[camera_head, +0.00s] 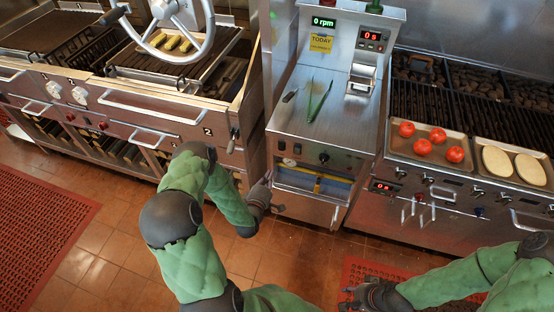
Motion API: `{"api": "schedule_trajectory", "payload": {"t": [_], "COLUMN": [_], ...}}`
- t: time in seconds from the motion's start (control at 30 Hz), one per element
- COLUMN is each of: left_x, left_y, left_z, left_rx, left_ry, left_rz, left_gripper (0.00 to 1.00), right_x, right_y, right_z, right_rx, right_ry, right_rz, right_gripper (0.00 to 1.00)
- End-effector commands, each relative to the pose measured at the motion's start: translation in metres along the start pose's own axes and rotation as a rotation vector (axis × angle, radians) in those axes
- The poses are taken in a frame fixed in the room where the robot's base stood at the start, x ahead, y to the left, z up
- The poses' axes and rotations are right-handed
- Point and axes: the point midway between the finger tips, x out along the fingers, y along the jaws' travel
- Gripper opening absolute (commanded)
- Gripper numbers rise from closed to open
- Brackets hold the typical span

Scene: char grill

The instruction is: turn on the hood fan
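A green "0 rpm" display (323,22) is lit at the top of the steel centre unit. A dark round knob (324,158) and a small gauge (289,162) sit on that unit's front panel. I cannot tell which control works the hood fan, and no hood is clearly visible. My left gripper (269,183) is beside the lower left front of the centre unit, below and left of the knob. My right gripper (350,296) is low over the floor at the bottom, apart from the equipment. Both grippers are too small to show whether they are open.
The right grill has a tray of tomatoes (423,147) and a tray with pale slices (497,161). A large wheel handle (203,48) overhangs the left grill.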

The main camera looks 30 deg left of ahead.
Motion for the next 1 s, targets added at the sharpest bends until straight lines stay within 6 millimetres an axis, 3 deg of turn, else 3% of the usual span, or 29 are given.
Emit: {"api": "schedule_trajectory", "payload": {"t": [0.17,0.7,1.0], "left_x": [0.02,0.115,0.137], "left_y": [0.0,-0.001,-0.001], "left_z": [0.001,0.001,0.0], "left_rx": [0.003,0.002,0.001], "left_ry": [-0.002,-0.002,0.0], "left_rz": [0.003,0.001,-0.001], "left_gripper": [0.0,0.0,0.0], "right_x": [0.004,0.021,0.025], "right_y": [0.001,0.008,0.009], "right_z": [0.0,-0.001,-0.001], "right_rx": [0.0,0.0,0.0], "right_ry": [0.0,0.0,0.0], "right_rz": [0.0,0.0,0.0], "right_gripper": [0.4,0.4,0.4]}}
